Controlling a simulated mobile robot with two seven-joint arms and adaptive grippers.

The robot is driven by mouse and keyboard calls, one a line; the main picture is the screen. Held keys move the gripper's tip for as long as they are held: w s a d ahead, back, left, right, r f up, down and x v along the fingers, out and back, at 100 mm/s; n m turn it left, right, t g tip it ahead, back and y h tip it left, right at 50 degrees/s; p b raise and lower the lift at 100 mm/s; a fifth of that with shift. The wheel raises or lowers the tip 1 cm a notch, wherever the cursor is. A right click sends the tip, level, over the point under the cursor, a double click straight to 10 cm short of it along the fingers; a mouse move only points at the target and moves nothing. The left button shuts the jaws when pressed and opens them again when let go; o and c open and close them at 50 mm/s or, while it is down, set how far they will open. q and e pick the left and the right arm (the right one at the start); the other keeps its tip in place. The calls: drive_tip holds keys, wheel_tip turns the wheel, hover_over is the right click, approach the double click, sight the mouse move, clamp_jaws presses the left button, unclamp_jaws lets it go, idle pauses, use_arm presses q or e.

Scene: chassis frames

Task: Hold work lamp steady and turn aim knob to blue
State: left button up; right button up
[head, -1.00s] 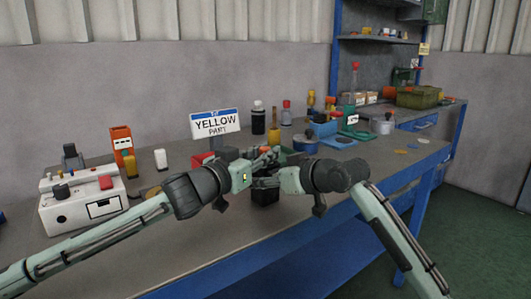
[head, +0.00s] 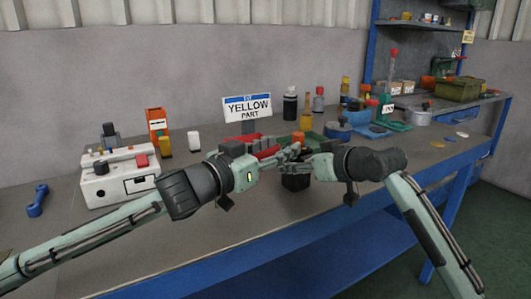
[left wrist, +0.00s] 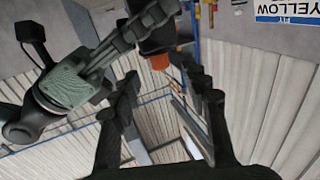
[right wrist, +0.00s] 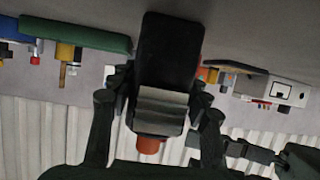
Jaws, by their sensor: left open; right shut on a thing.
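The work lamp appears to be the dark block with an orange-red knob. In the head view its dark body (head: 295,183) shows below my grippers and the orange knob (head: 298,137) above them. My right gripper (right wrist: 157,90) is shut on the lamp's dark body (right wrist: 168,48), with the orange knob (right wrist: 149,145) beyond the fingers. My left gripper (left wrist: 165,85) is open; in its wrist view the orange knob (left wrist: 160,62) lies near and between the fingertips, with no clear contact. No blue mark on the lamp can be made out.
A white box with a red button (head: 120,178) stands on the bench at left. Behind my grippers are a red bin (head: 268,150), a "YELLOW PART" sign (head: 247,107) and several bottles.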

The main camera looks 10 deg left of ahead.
use_arm(q)
drive_tip(key=v, duration=0.4)
drive_tip(key=shift+s+a, duration=0.2)
drive_tip(key=shift+s, duration=0.15)
